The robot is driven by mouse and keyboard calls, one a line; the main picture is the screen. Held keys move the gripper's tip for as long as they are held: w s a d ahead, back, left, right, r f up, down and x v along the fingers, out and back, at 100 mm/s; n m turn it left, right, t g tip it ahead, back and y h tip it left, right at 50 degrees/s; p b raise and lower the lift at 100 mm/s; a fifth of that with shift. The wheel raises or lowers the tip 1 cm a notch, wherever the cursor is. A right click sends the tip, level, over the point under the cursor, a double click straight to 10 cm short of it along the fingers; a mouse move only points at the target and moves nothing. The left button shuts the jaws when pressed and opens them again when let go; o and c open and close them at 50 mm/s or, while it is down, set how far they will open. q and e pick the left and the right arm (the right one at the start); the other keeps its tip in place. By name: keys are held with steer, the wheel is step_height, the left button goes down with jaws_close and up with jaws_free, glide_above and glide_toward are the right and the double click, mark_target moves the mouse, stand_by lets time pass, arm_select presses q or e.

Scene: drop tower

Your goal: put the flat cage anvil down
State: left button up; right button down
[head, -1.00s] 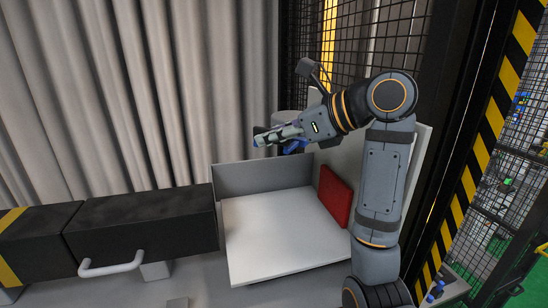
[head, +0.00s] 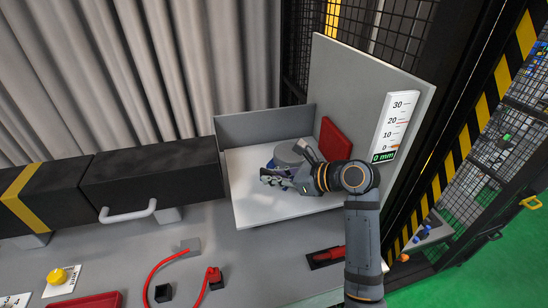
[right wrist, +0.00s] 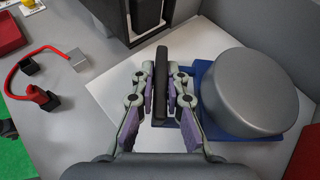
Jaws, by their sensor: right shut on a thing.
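My right gripper (head: 270,178) is low over the white plate (head: 250,208) of the grey-walled bay. In the right wrist view its two fingers (right wrist: 164,88) are shut on the upright black handle (right wrist: 161,65) of the flat cage anvil. The anvil is a wide grey cylinder (right wrist: 248,90) on a blue base (right wrist: 208,75), beside the fingers. In the head view the grey cylinder (head: 289,156) is partly hidden by my gripper. The base is at or just above the white plate; I cannot tell whether it touches. My left gripper is not in view.
A red pad (head: 335,138) stands at the right wall, near a scale reading 0 mm (head: 390,125). A black block with a white handle (head: 150,185) lies left. A red cable (head: 160,262) and red-handled tool (head: 325,256) lie in front. The plate's front left is clear.

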steer(key=shift+f+p, duration=0.4)
steer(key=shift+f, duration=1.4)
steer(key=c, duration=1.8)
jaws_free()
steer(key=shift+f, duration=0.2)
steer(key=o, duration=0.4)
steer(key=shift+s, duration=0.15)
steer(key=shift+r, duration=0.1)
steer(key=shift+d, duration=0.2)
steer(key=shift+b+v, duration=2.15)
steer(key=shift+v, duration=3.7)
